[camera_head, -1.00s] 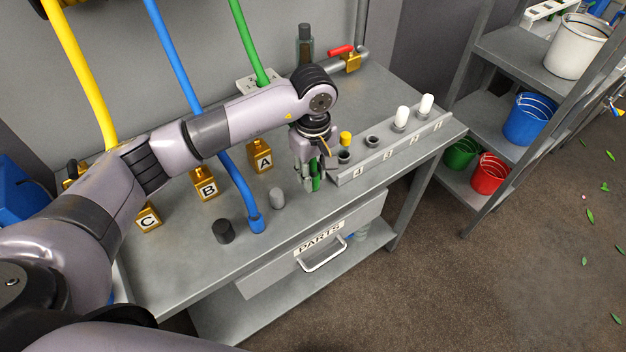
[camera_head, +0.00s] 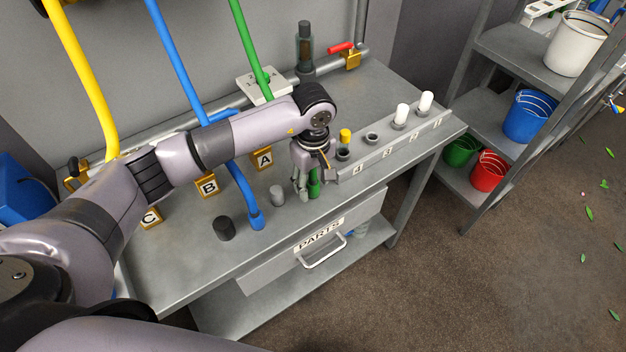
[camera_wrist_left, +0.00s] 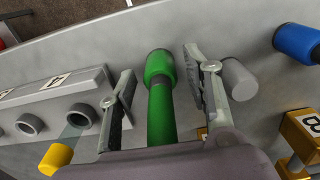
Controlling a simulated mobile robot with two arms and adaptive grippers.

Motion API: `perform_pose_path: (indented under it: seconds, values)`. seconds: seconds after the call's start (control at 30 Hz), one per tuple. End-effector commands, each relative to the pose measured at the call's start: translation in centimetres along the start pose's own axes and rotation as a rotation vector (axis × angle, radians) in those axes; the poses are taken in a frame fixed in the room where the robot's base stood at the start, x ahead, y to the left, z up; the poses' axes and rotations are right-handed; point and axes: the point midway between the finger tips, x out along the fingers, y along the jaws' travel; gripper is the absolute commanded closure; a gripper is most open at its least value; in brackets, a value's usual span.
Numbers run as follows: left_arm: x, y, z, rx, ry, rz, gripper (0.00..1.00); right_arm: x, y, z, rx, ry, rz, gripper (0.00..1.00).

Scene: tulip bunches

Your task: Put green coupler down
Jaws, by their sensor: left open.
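The green coupler (camera_head: 314,184) is on the workbench near its front edge, beside the left end of the numbered rack. It is on the end of a green hose that shows in the left wrist view. My left gripper (camera_head: 306,192) is over it. In the left wrist view the green coupler (camera_wrist_left: 159,66) lies between the two spread fingers of the left gripper (camera_wrist_left: 160,90), with gaps on both sides. The gripper is open. Part of the hose is hidden behind my arm in the head view. My right gripper is not in view.
The numbered rack (camera_head: 390,152) holds white and yellow plugs to the right. Brass blocks A (camera_head: 262,158) and B (camera_head: 207,186) sit behind. Bare bench lies in front.

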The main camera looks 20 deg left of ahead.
Motion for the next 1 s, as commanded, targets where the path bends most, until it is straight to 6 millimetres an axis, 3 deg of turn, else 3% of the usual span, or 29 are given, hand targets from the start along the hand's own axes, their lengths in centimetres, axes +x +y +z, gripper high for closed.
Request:
perform_pose_path:
  seconds: [0.37, 0.8, 1.0]
  values:
    - [-0.7, 0.1, -0.1, 0.0, 0.002, 0.003, 0.54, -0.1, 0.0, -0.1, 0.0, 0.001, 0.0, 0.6]
    - [-9.4, 0.1, -0.1, 0.001, 0.004, 0.005, 0.54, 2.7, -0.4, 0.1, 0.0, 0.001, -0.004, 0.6]
    - [-11.8, 0.0, 0.0, 0.0, 0.001, 0.001, 0.54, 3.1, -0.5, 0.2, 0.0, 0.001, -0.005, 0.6]
